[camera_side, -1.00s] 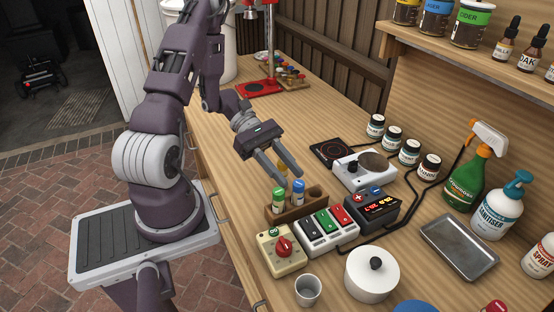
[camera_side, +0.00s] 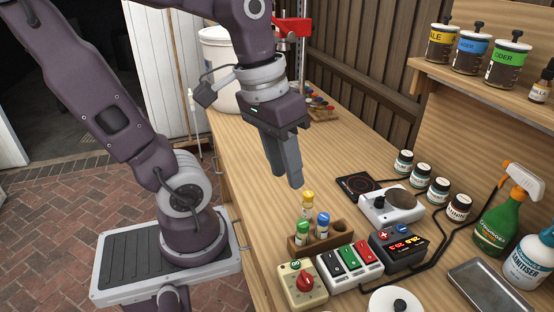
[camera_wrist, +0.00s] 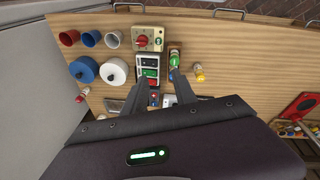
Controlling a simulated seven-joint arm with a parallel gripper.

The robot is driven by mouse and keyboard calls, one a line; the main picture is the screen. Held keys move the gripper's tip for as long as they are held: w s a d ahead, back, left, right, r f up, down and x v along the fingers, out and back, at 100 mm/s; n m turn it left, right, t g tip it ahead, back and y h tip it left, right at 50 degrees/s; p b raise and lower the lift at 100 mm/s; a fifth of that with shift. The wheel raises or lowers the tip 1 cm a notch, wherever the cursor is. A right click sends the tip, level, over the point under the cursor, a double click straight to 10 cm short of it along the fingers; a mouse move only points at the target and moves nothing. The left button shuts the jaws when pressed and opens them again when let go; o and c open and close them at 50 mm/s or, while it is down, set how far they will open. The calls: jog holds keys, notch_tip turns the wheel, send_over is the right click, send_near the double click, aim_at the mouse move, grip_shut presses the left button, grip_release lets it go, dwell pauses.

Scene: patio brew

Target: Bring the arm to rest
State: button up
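My gripper (camera_side: 286,180) points down in the side view, above and behind the wooden rack (camera_side: 331,240). It is empty and clear of the table. In the wrist view its two fingers (camera_wrist: 159,80) stand apart, with nothing held between them. A green-capped vial (camera_side: 302,233) and a blue-capped vial (camera_side: 322,226) stand in the rack. A yellow-capped vial (camera_side: 308,204) stands behind the rack in the side view; it also shows beside the rack in the wrist view (camera_wrist: 198,74). The yellow vial's foot is hidden in the side view.
A red stand (camera_side: 302,30) and white bucket (camera_side: 219,75) are behind the arm. The wooden tabletop (camera_side: 250,170) left of the gripper is clear.

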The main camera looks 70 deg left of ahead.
jog(key=s+r+m+t, duration=0.1)
jog(key=d+r+m+t+y, duration=0.1)
jog(key=m+t, duration=0.1)
jog(key=shift+s, duration=0.4)
jog(key=shift+r, duration=0.1)
dwell(0.8)
